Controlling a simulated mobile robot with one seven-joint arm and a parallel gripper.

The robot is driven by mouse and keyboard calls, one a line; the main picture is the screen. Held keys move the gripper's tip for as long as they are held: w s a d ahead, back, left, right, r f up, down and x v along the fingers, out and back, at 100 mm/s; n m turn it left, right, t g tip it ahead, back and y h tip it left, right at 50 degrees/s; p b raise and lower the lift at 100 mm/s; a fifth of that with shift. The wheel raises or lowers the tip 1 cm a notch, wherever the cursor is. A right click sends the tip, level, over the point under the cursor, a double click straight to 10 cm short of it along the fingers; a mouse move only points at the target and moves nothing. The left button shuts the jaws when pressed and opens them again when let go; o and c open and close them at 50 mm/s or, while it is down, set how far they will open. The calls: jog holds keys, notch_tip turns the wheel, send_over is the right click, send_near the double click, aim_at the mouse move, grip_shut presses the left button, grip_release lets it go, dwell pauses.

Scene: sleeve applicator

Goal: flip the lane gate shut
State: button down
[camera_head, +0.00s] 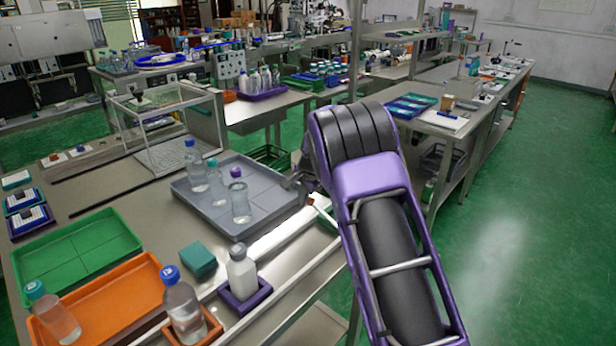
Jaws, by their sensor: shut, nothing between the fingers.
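My gripper (302,187) is small and dark, partly hidden behind my purple and black arm. It is over the right end of the near bench and reads as shut, with nothing seen in it. Below it runs a pale lane with metal rails (285,238) along the bench's front edge. A small orange-red and white part (317,200) shows at the lane's far end, close beside the gripper. I cannot tell whether this is the lane gate, nor whether the gripper touches it. My arm covers what lies to the right of it.
A grey tray (185,195) with several clear bottles stands left of the gripper. A white bottle (242,272) sits in a purple holder by the lane, and a blue-capped bottle (184,305) in an orange holder. Green (75,250) and orange (105,305) trays lie left. The right floor is clear.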

jog(key=v, duration=1.3)
jog(key=shift+r, duration=0.1)
